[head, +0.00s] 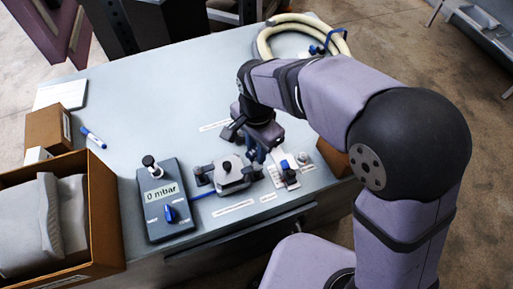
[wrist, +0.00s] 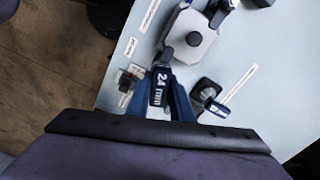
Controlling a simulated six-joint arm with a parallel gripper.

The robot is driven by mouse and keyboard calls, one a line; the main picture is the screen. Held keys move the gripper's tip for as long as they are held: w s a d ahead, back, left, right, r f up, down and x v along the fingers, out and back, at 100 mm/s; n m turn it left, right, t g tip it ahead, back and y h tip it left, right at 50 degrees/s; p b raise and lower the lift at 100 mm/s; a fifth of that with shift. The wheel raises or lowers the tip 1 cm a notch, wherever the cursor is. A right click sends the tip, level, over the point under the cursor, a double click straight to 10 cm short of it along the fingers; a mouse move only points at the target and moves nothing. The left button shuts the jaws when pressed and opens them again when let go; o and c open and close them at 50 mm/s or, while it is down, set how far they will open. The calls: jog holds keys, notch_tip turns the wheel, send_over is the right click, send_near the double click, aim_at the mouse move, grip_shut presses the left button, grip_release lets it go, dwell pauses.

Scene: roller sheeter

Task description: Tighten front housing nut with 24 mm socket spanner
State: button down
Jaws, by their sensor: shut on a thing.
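My gripper (head: 260,152) is shut on the 24 mm socket spanner, above the table just right of the housing. In the wrist view, the spanner (wrist: 161,88) shows its white "24 mm" label between my blue fingers (wrist: 163,104). Its far end is close to the edge of the housing (wrist: 190,40); I cannot tell whether it touches. The housing is a light plate with a dark centre knob, and it also shows in the head view (head: 233,174). Dark fittings sit around its edge. The front nut cannot be made out clearly.
A grey gauge box (head: 165,200) reading "0 mbar" stands left of the housing, joined by a blue hose. A cardboard box (head: 100,215) is at the left. The table's back is mostly clear.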

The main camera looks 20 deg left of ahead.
jog(key=shift+r+p, duration=0.35)
jog(key=shift+r, duration=0.4)
jog(key=shift+r+p, duration=0.65)
jog(key=shift+r, duration=0.05)
jog(key=shift+r, duration=0.1)
notch_tip(320, 180, up, 5)
jog(key=p, duration=0.4)
jog(key=shift+w+a+f, duration=0.1)
jog(key=shift+w+f, duration=0.05)
jog(key=shift+f, duration=0.05)
